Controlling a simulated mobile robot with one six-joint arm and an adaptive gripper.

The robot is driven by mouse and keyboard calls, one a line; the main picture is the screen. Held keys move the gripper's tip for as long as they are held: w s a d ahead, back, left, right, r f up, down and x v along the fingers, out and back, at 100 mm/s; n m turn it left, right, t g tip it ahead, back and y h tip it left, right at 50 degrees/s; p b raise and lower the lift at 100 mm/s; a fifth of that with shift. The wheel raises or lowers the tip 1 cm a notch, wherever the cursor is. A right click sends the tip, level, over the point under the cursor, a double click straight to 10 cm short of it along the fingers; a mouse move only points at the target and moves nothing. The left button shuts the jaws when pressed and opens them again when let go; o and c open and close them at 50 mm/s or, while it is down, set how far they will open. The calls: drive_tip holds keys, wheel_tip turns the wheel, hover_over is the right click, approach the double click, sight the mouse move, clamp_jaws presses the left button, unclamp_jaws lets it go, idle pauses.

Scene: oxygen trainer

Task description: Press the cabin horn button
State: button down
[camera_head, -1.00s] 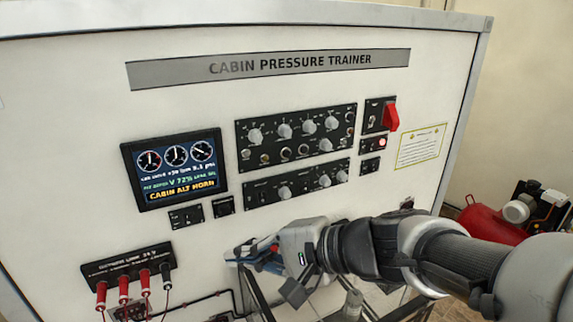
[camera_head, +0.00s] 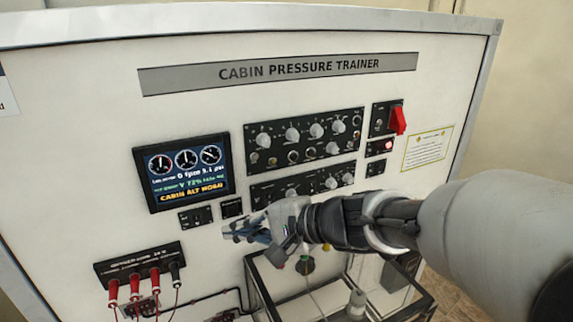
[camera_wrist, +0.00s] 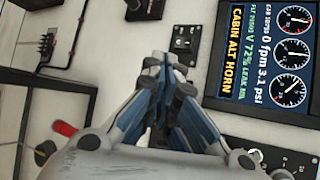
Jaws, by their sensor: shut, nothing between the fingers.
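The trainer panel (camera_head: 100,130) has a screen (camera_head: 187,172) showing "CABIN ALT HORN" in orange, also in the wrist view (camera_wrist: 262,50). Below the screen are a small black plate (camera_head: 195,217) with two controls and a square black plate (camera_head: 231,208) at its right. I cannot read their labels, so I cannot tell which holds the horn button. My gripper (camera_head: 230,232) is shut and empty, just below the square plate in the head view. In the wrist view my fingertips (camera_wrist: 168,66) lie by the two-control plate (camera_wrist: 186,45); the square plate is hidden. Contact cannot be judged.
Knob panels (camera_head: 304,141) lie up and right of my gripper. A red guarded switch (camera_head: 398,120) is further right. A terminal block with red and black plugs (camera_head: 138,264) is lower left. A dark-framed case (camera_head: 390,292) stands out below my arm.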

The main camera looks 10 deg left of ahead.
drive_tip(key=shift+w+a, duration=0.55)
drive_tip(key=shift+w, duration=0.3)
idle(0.9)
drive_tip(key=shift+w+a+b, duration=0.2)
drive_tip(key=shift+w+b, duration=0.1)
drive_tip(key=shift+w, duration=0.05)
drive_tip(key=shift+w+a, duration=0.2)
drive_tip(key=shift+w, duration=0.15)
idle(1.0)
drive_tip(key=shift+s+d+b, duration=0.4)
drive_tip(key=shift+s+b, duration=0.25)
drive_tip(key=shift+s, duration=0.05)
drive_tip(key=shift+f, duration=0.1)
drive_tip(key=shift+s+d+b, duration=0.3)
drive_tip(key=shift+s+d, duration=0.15)
drive_tip(key=shift+s, duration=0.25)
drive_tip(key=shift+s+d+b, duration=0.3)
drive_tip(key=shift+s+d, duration=0.1)
drive_tip(key=shift+s, duration=0.3)
drive_tip(key=shift+s+d+b, duration=0.3)
drive_tip(key=shift+s+d, duration=0.15)
drive_tip(key=shift+s, duration=0.25)
